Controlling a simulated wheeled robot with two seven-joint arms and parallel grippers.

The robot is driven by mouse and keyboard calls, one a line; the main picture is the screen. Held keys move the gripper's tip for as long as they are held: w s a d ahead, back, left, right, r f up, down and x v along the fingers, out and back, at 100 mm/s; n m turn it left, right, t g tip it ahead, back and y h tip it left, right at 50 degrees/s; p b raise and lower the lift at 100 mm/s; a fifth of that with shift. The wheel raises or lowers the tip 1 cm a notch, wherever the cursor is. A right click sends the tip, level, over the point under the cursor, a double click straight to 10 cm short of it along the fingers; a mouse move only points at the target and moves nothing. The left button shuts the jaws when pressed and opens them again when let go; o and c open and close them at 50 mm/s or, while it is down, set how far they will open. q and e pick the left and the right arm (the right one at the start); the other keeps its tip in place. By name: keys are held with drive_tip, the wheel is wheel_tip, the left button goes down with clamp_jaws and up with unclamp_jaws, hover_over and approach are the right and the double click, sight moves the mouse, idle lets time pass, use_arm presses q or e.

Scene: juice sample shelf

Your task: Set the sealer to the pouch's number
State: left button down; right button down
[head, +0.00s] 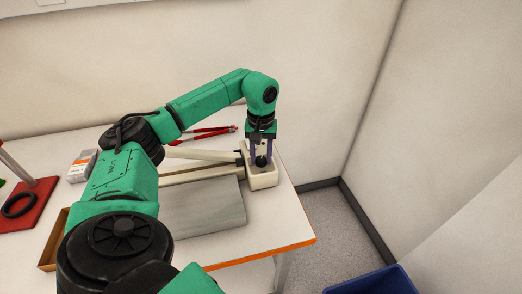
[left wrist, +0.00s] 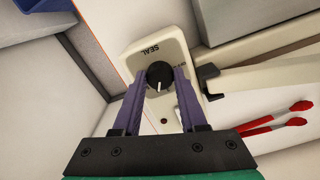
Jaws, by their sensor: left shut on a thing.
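The sealer (head: 265,180) is a cream-coloured device at the right end of the table, with long bars running left from it. Its end box also shows in the left wrist view (left wrist: 150,54), with the word SEAL on top. A black round dial (left wrist: 159,74) with a white pointer line sits on that box. My left gripper (head: 261,158) points down over the box, and its purple fingers (left wrist: 160,88) are shut on the dial from both sides. The numbers around the dial are too small or hidden to read. I cannot make out the pouch. My right gripper is not in view.
Red-handled tongs or pliers (head: 205,134) lie behind the sealer. A grey plate (head: 205,207) lies in front of its bars. A white box (head: 82,165) and a red stand base (head: 25,205) are at the left. A blue bin (head: 372,281) stands below the table's right edge.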

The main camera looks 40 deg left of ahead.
use_arm(q)
drive_tip(key=shift+w+r, duration=0.1)
drive_tip(key=shift+r, duration=0.05)
idle(0.3)
drive_tip(key=shift+c, duration=2.2)
unclamp_jaws()
wheel_tip(320, 180, up, 9)
drive_tip(key=b, duration=0.1)
wheel_tip(320, 180, up, 6)
drive_tip(key=p, duration=0.3)
hover_over(262, 159)
drive_tip(key=shift+a+f, duration=0.1)
drive_tip(key=shift+f, duration=0.15)
